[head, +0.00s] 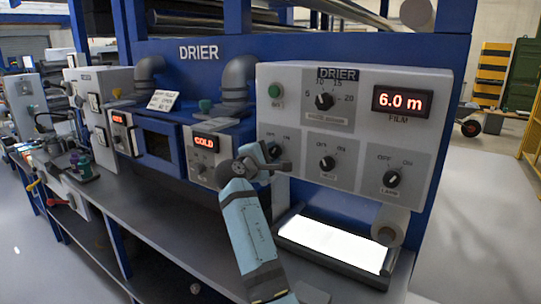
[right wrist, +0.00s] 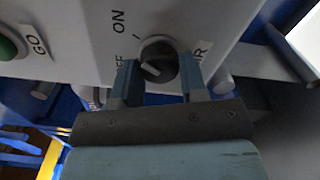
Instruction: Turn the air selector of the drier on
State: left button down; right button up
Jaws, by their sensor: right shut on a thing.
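The drier's control panel (head: 355,85) is a pale grey box at the right in the head view. The air selector (right wrist: 160,58) is a dark round knob on its lower left; ON, part of OFF and part of AIR show around it in the right wrist view. Its white mark lies on the side toward the OFF lettering. My right gripper (right wrist: 160,82) has one finger on each side of the knob and is shut on it. In the head view the right gripper (head: 268,156) covers most of the selector. My left gripper is not in view.
A green GO button (head: 275,90) sits above the selector. Right of it are another OFF/ON knob (head: 327,163), a lamp knob (head: 391,179) and a display (head: 402,101) reading 6.0 m. A lit white panel (head: 335,243) lies below. A COLD display (head: 205,142) is at the left.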

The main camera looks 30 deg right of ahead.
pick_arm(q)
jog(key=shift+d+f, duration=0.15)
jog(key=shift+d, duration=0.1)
pick_arm(e)
jog(key=o, duration=0.9)
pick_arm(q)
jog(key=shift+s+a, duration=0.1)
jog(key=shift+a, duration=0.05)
